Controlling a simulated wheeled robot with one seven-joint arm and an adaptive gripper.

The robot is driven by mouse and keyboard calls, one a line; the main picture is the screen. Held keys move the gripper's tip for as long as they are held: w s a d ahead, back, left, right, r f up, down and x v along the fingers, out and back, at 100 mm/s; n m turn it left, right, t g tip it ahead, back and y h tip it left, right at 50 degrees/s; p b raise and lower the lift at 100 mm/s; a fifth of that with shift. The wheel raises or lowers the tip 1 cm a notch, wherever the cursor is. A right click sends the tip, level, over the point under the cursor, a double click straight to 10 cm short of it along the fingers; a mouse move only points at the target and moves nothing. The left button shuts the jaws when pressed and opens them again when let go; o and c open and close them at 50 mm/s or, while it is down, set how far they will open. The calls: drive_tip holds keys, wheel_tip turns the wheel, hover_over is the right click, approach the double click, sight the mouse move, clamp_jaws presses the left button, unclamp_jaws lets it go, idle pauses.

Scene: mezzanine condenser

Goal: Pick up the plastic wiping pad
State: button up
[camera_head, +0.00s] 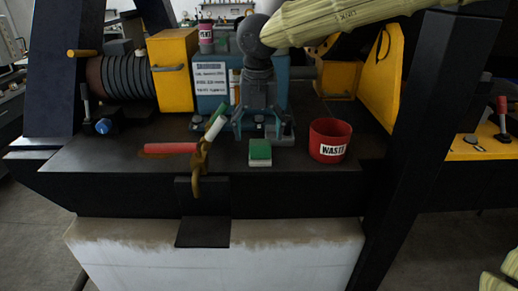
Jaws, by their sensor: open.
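The wiping pad appears to be the small block with a green top and pale front edge (260,153). It lies on the dark worktop (108,172) near its front edge. My gripper (259,136) points down just behind the pad in the picture, with its two fingers spread and nothing seen between them. The pad is not between the fingers. How high the fingertips are above the worktop is hard to tell from this view.
A red waste bin (329,142) stands right of the pad. Left are a red bar (170,148) and a brass-coloured fitting (199,168) at the front edge. A blue labelled box (211,85) stands behind. A dark post (420,145) rises at the right.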

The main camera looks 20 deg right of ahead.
sight(261, 142)
drive_tip(key=shift+w+d+f, duration=0.1)
drive_tip(key=shift+w+f, duration=0.1)
drive_tip(key=shift+f, duration=0.25)
drive_tip(key=shift+w+f, duration=0.15)
drive_tip(key=shift+f, duration=0.3)
drive_tip(key=shift+s+f+p, duration=0.1)
drive_tip(key=shift+f+p, duration=0.25)
drive_tip(key=shift+p, duration=0.1)
drive_tip(key=f, duration=0.1)
drive_tip(key=f+p, duration=0.1)
drive_tip(key=f, duration=0.2)
drive_tip(key=shift+w+d+f+p, duration=0.2)
drive_tip(key=shift+d+p, duration=0.1)
drive_tip(key=shift+s, duration=0.1)
drive_tip(key=c, duration=1.2)
